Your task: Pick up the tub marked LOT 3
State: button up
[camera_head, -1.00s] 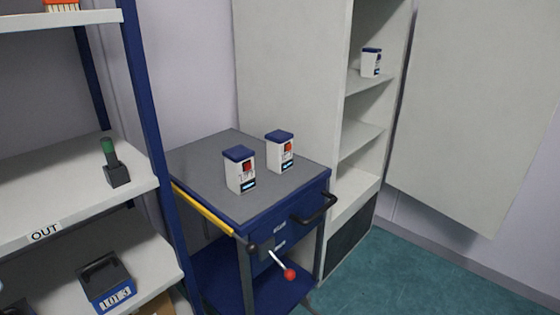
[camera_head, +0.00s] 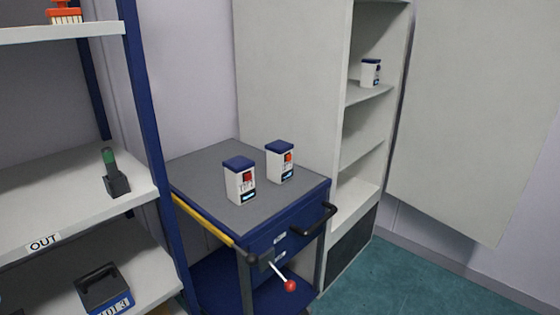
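Two white tubs with blue lids stand upright on the grey top of a blue cart. The nearer, left tub (camera_head: 240,183) and the right tub (camera_head: 280,163) each carry a red and dark label too small to read surely. A similar tub (camera_head: 370,73) stands in the tall open cabinet. My gripper is not in view.
The cart (camera_head: 213,203) has a yellow rail, a black handle (camera_head: 315,221) and a red-knobbed lever (camera_head: 289,285). The left shelf (camera_head: 40,215), marked OUT, holds a dark device with a green top (camera_head: 114,175). Green floor (camera_head: 400,270) is free at the right.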

aim_at(279, 170)
jog(key=i+l, duration=0.2)
jog(key=l, duration=0.2)
jog(key=i+l+u, duration=0.1)
jog(key=l, duration=0.3)
jog(key=i+l, duration=0.3)
jog(key=i+l+u, duration=0.1)
jog(key=l, duration=0.45)
jog(key=i+l+u, duration=0.1)
jog(key=i+l, duration=0.15)
jog(key=l, duration=0.15)
jog(key=i+l, duration=0.15)
jog(key=l, duration=0.3)
jog(key=i+l+u, duration=0.1)
jog(key=l, duration=0.35)
jog(key=i+l, duration=0.2)
jog(key=l, duration=0.25)
